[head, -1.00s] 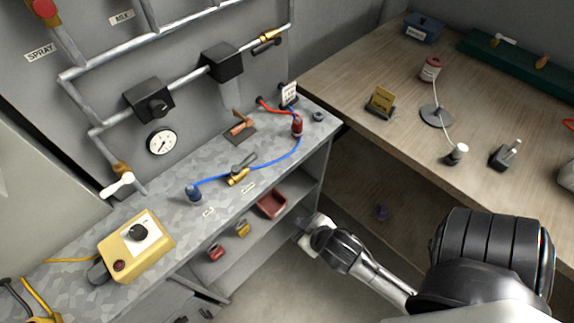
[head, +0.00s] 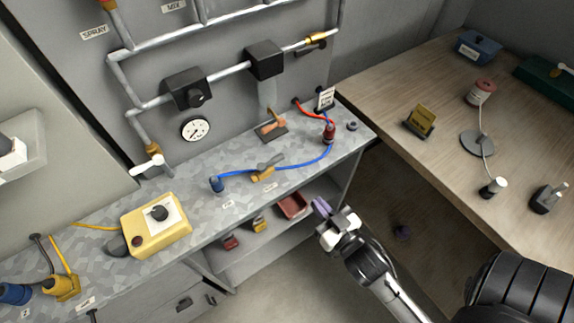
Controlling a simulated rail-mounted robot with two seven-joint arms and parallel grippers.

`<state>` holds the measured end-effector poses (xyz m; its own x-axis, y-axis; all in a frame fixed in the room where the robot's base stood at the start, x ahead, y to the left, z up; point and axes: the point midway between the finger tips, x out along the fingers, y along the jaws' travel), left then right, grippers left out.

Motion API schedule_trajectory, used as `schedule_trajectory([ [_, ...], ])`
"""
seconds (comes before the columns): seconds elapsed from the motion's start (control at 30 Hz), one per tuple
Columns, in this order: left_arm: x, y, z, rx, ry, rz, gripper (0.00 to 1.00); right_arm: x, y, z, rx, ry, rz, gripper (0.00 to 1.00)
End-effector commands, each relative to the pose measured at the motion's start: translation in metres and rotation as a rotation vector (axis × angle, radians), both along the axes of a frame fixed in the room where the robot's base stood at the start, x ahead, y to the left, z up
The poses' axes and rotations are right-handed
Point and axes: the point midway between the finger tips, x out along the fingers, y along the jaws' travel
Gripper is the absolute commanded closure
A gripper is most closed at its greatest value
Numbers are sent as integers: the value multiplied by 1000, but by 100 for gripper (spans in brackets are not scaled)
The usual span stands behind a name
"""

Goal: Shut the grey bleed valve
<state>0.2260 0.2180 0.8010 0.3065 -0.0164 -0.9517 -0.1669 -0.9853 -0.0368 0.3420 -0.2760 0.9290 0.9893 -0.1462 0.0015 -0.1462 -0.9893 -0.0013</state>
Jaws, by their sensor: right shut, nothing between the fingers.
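A small brass valve with a grey lever handle (head: 268,163) sits in the blue hose on the speckled metal bench (head: 205,202). The lever lies close to the line of the hose. I take it for the bleed valve, though no label on it can be read. My right gripper (head: 331,217) is shut and empty, in front of the bench's front edge, to the right of and lower in the picture than the valve. It is apart from the valve. A purple patch shows at its fingertips. My left gripper is not in view.
A yellow control box (head: 157,226) stands on the bench's left part. A red-capped fitting (head: 329,133) stands at the hose's right end. A wooden table (head: 385,95) bounds the right side.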

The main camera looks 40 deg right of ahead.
Motion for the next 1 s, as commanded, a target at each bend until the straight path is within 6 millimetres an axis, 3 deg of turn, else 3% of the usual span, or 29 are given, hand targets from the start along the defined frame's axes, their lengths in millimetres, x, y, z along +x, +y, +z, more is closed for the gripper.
schedule_trajectory([
  [0.17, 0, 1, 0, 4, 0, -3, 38, 1, 0, 0, -1, 0, 0, 100],
  [0.33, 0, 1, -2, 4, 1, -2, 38, 15, -2, 0, -3, -2, 1, 100],
  [0.8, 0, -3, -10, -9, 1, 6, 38, 97, -14, 0, -3, -2, 1, 100],
  [1.0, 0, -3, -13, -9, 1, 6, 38, 122, -18, 0, -2, -1, 0, 100],
])
